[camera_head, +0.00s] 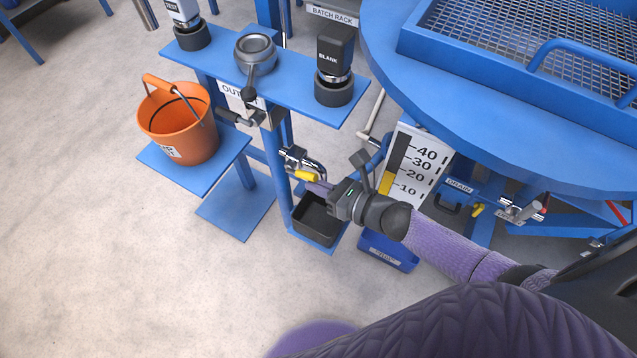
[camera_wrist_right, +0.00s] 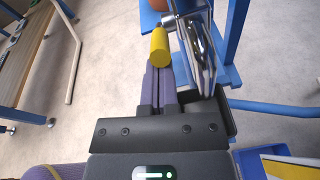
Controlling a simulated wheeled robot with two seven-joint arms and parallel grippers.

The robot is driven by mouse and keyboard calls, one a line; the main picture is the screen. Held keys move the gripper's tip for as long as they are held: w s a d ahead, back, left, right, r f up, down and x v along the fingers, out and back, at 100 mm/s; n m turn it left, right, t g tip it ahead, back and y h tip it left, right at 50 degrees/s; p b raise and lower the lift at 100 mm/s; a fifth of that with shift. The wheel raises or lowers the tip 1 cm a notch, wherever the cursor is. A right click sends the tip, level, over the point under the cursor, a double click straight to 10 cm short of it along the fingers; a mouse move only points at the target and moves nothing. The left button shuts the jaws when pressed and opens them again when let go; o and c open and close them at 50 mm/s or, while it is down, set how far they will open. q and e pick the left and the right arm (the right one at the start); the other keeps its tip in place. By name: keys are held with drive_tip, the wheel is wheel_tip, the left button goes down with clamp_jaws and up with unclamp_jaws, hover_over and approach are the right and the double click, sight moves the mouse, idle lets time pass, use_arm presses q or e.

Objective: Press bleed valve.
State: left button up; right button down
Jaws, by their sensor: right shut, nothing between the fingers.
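The bleed valve is a chrome fitting (camera_head: 293,157) with a yellow handle (camera_head: 306,175), low on the blue stand below the sample shelf. My right gripper (camera_head: 317,186) is shut and empty, its purple fingers pointing at the yellow handle. In the right wrist view the yellow handle (camera_wrist_right: 159,47) stands just past the fingertips (camera_wrist_right: 159,70) and covers their far ends, with the chrome pipe (camera_wrist_right: 199,50) to its right. I cannot tell whether the fingertips touch the handle. My left gripper is out of view.
A black open bin (camera_head: 316,221) stands below the valve. An orange bucket (camera_head: 178,130) is on a blue platform at left. A black BLANK bottle (camera_head: 335,55) stands on the shelf above. A level gauge (camera_head: 412,165) and the large blue tank (camera_head: 470,120) are at right.

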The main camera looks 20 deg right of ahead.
sight(312, 179)
drive_tip(key=r+p, duration=0.1)
drive_tip(key=r+g+h+p, duration=0.1)
drive_tip(key=g+p, duration=0.1)
drive_tip(key=shift+w+a+r+p, duration=0.15)
drive_tip(key=shift+w+r+p, duration=0.1)
drive_tip(key=shift+r+p, duration=0.25)
drive_tip(key=shift+p, duration=0.2)
drive_tip(key=shift+w+a+r+p, duration=0.25)
drive_tip(key=shift+r+p, duration=0.1)
drive_tip(key=shift+w+a+r+p, duration=0.35)
drive_tip(key=shift+w+r, duration=0.15)
drive_tip(key=shift+r, duration=0.1)
drive_tip(key=shift+w+a+r, duration=0.2)
drive_tip(key=shift+r, duration=0.05)
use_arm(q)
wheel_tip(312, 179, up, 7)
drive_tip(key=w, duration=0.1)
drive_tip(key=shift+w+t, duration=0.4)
use_arm(e)
drive_tip(key=shift+w+a, duration=0.1)
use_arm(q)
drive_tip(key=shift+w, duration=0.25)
use_arm(e)
drive_tip(key=shift+r, duration=0.1)
